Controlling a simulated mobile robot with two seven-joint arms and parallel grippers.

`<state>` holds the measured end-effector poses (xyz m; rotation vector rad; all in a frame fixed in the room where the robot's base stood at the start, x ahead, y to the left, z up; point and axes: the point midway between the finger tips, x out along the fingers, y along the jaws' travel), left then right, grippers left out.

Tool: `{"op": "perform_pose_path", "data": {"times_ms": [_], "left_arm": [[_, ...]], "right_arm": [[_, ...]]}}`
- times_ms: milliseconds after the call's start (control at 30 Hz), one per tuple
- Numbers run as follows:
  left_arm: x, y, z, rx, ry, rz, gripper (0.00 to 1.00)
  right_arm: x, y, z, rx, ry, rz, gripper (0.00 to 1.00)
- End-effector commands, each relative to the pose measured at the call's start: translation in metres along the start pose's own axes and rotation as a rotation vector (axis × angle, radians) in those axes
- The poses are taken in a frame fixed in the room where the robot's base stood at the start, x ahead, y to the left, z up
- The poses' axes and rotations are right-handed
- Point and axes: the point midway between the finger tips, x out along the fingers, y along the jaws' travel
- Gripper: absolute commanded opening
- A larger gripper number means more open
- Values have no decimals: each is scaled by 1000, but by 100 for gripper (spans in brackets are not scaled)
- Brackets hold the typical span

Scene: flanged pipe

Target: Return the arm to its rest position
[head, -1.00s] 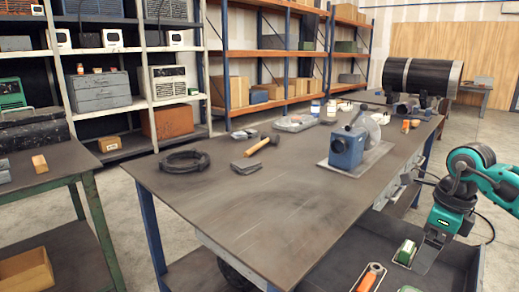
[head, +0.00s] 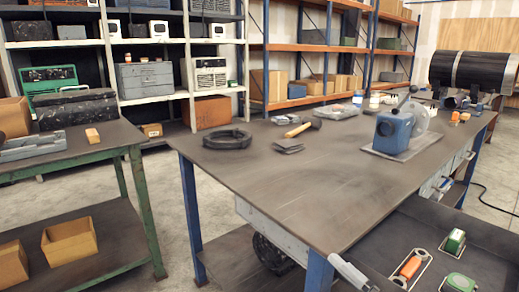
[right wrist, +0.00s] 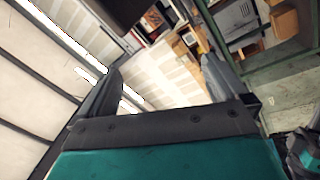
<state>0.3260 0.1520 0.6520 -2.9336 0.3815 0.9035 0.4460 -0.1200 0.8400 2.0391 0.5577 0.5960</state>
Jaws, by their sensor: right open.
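My right gripper (right wrist: 162,82) fills the lower part of the right wrist view. Its two grey fingers stand well apart, with nothing between them. Beyond them are a pale ceiling and shelving seen at a tilt, far from the fingers. The head view does not clearly show my right arm. My left gripper is in neither view.
A dark workbench (head: 300,190) carries a blue machine (head: 394,132), a hammer (head: 300,130) and a black coil (head: 227,139). A green-framed table (head: 60,165) stands left. Floor shows between the tables.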

Motion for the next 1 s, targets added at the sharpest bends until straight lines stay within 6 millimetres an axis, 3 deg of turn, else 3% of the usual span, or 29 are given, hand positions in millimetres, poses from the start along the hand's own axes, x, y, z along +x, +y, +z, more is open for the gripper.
{"op": "perform_pose_path", "data": {"times_ms": [33, 100, 200, 400, 467, 633, 800, 1000], "left_arm": [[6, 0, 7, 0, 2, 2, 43], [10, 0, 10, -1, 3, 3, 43], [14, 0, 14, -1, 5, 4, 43], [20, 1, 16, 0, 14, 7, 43], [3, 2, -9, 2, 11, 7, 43], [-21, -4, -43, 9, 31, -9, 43], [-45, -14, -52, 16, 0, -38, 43], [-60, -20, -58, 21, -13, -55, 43]], "right_arm": [[-17, -26, 18, 176, -139, 16, 100], [-40, -56, 37, 397, -323, 23, 100], [-79, -104, 54, 680, -559, 8, 100], [-153, -193, 46, 1131, -920, -60, 100], [-148, -166, 36, 1120, -919, -55, 100], [-149, -134, 25, 1099, -932, -46, 100], [-152, -103, 13, 1082, -946, -36, 100], [-156, -86, 7, 1069, -956, -27, 100]]}}
